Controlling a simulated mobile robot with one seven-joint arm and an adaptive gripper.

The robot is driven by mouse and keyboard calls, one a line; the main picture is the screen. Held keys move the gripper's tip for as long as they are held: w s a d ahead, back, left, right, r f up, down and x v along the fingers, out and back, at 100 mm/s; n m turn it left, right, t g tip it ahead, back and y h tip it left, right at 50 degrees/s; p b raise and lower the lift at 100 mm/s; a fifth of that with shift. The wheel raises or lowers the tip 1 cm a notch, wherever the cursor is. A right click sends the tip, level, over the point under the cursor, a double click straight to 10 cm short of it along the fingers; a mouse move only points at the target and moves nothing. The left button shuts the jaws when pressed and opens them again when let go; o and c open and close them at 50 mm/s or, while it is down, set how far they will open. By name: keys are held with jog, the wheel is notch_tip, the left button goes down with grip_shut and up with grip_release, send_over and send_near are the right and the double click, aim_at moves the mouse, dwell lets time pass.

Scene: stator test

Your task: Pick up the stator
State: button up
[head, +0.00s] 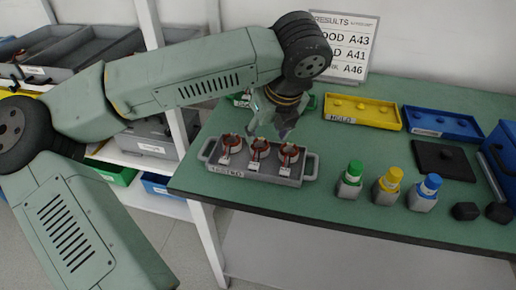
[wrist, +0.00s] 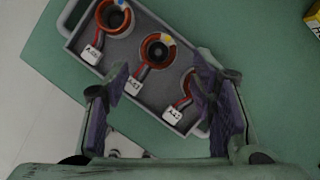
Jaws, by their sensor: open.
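Three stators, red-brown rings with tagged leads, sit in a grey tray (head: 240,173) on the green table. In the head view they are the left stator (head: 231,141), the middle stator (head: 259,147) and the right stator (head: 289,150). In the wrist view one stator (wrist: 114,16) is at the top left, one (wrist: 158,49) is in the middle, and a third (wrist: 187,84) is partly hidden by my right finger. My gripper (head: 270,122) is open and empty above the tray.
Green, yellow and blue capped bottles (head: 391,185) stand right of the tray. A yellow tray (head: 362,111), a blue tray (head: 443,123) and a black plate (head: 444,160) lie further right. A results sign (head: 343,45) stands behind. The table's front edge is close to the tray.

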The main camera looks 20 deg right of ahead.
aim_at(260, 143)
jog(key=shift+p+x, duration=1.25)
jog(key=shift+x, duration=1.9)
jog(key=shift+a, duration=0.15)
jog(key=shift+c, duration=0.2)
jog(key=c, duration=1)
jog(key=shift+r, duration=0.1)
